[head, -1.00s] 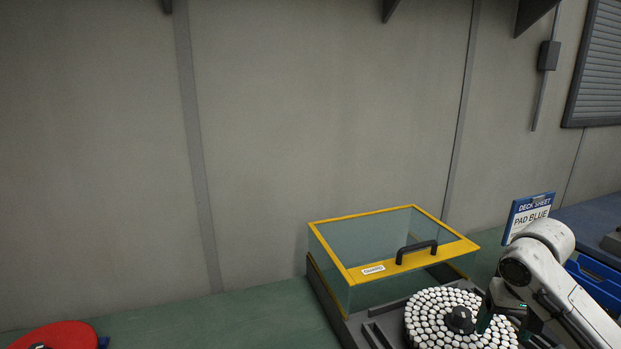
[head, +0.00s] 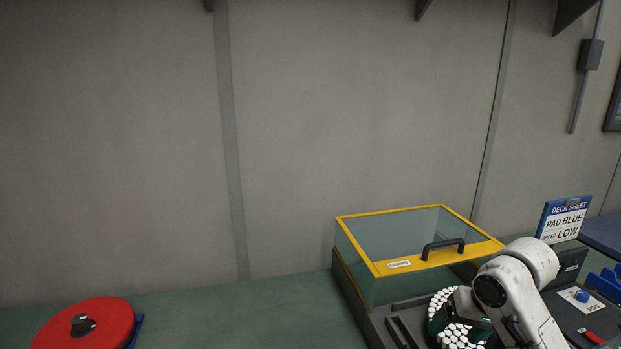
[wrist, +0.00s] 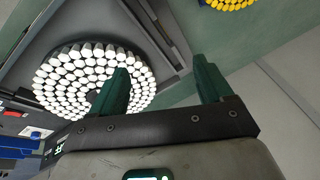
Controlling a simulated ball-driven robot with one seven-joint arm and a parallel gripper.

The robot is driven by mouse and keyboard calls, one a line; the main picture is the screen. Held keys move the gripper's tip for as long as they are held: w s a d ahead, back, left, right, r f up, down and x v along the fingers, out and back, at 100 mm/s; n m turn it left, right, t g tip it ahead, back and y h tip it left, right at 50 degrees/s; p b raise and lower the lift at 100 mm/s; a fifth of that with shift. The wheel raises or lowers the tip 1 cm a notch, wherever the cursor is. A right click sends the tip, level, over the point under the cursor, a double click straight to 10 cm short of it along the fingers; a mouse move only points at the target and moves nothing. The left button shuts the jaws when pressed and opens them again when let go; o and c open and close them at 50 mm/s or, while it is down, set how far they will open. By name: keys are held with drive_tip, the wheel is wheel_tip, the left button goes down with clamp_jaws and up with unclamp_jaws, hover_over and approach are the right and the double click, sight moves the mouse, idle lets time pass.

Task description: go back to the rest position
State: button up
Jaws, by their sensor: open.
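My gripper (wrist: 162,88) is open in the wrist view, its two green fingers apart with nothing between them. The left finger overlaps the edge of a round rack of white-capped tubes (wrist: 70,80) in that view; I cannot tell the height between them. In the head view my white arm reaches in at the lower right and partly hides the same white-capped rack (head: 440,300).
A machine with a yellow-framed clear lid (head: 388,268) stands on the green bench (head: 250,310). A red disc with a black knob (head: 105,322) lies at the left. A "DECK SHEET" sign (head: 564,219) stands at the right. Yellow-capped tubes (wrist: 228,4) show at the wrist view's top.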

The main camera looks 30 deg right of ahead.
drive_tip(key=a+f+n+y+b, duration=0.1)
drive_tip(key=a+f, duration=0.5)
drive_tip(key=a, duration=0.4)
drive_tip(key=a+f+n+y+b, duration=0.1)
drive_tip(key=a+f+n, duration=0.1)
drive_tip(key=a+f, duration=0.6)
drive_tip(key=s+a+f+n+b, duration=0.1)
drive_tip(key=s+a+f, duration=0.45)
drive_tip(key=s, duration=0.45)
drive_tip(key=s+d+f+n+g+h, duration=0.1)
drive_tip(key=s+f, duration=0.1)
drive_tip(key=s, duration=0.3)
drive_tip(key=s+d+f+n+g+h, duration=0.1)
drive_tip(key=s+d, duration=0.1)
drive_tip(key=s, duration=0.4)
drive_tip(key=shift+d+f+g+h+b, duration=0.25)
drive_tip(key=shift+f+g+h+b, duration=0.1)
drive_tip(key=shift+g+b, duration=0.1)
